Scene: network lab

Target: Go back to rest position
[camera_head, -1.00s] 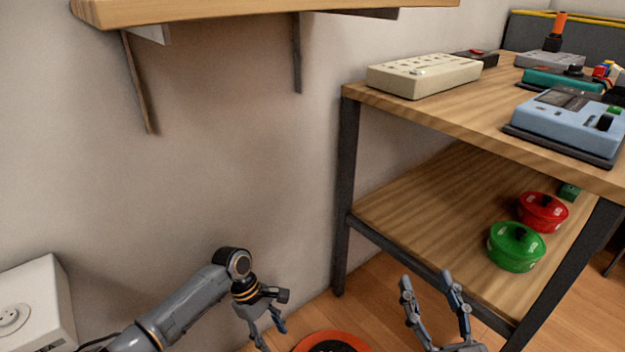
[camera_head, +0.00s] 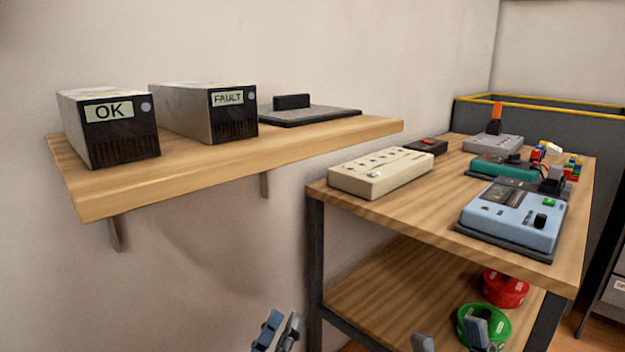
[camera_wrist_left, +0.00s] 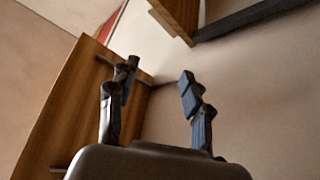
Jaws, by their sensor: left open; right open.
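My left gripper (camera_head: 276,332) shows at the bottom edge of the head view, left of the table, with only its fingertips in the picture. In the left wrist view it (camera_wrist_left: 157,85) is open with nothing between its fingers. My right gripper (camera_head: 450,338) shows at the bottom edge of the head view, in front of the table's lower shelf. Its fingertips are well apart and it is empty. The rest of both arms is out of the picture.
A wall shelf (camera_head: 240,155) holds the OK box (camera_head: 107,130), the FAULT box (camera_head: 205,112) and a dark flat plate (camera_head: 310,115). The wooden table (camera_head: 420,225) carries a beige strip (camera_head: 380,172), a blue device (camera_head: 512,215) and others. Red (camera_head: 505,289) and green (camera_head: 470,326) pots stand below.

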